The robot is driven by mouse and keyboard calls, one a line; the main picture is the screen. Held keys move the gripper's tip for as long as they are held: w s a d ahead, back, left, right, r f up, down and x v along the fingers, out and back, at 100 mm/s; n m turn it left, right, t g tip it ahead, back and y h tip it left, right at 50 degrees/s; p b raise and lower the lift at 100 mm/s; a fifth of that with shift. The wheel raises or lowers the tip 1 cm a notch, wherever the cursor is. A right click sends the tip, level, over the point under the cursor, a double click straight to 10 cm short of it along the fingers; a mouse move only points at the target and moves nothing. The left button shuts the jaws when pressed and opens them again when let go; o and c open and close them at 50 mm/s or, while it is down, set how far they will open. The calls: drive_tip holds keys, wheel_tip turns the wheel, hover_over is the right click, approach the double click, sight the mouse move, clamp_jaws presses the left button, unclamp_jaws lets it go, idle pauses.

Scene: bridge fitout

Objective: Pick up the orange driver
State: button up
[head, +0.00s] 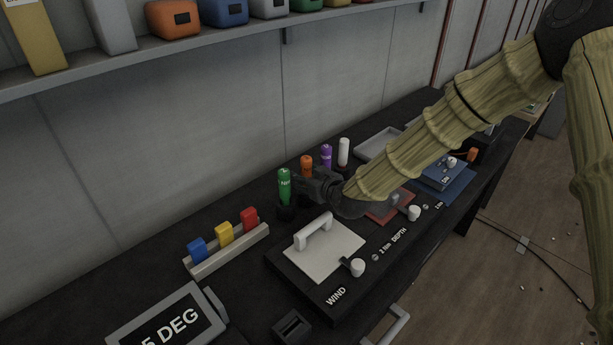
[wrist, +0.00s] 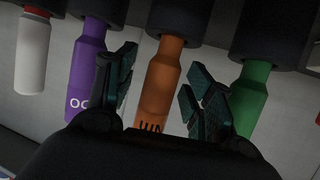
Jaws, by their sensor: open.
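The orange driver (head: 307,164) stands upright in a row of drivers at the back of the dark bench, between a green driver and a purple driver. In the wrist view the orange driver (wrist: 161,80) shows between the two fingers of my gripper (wrist: 160,95), its lower lettering partly hidden by the gripper body. My gripper (head: 318,188) is open, and I cannot tell whether either finger touches the driver. In the head view the gripper partly covers the driver's lower part.
The green driver (wrist: 250,95) and purple driver (wrist: 88,62) stand close on either side of the fingers. A white driver (head: 343,151) is farther along the row. A panel with a white handle (head: 313,231) and a rack of coloured blocks (head: 223,234) lie nearer.

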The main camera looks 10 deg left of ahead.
sight(306, 158)
clamp_jaws()
drive_tip(key=shift+r, duration=0.2)
drive_tip(key=shift+r+b, duration=0.9)
drive_tip(key=shift+r, duration=4)
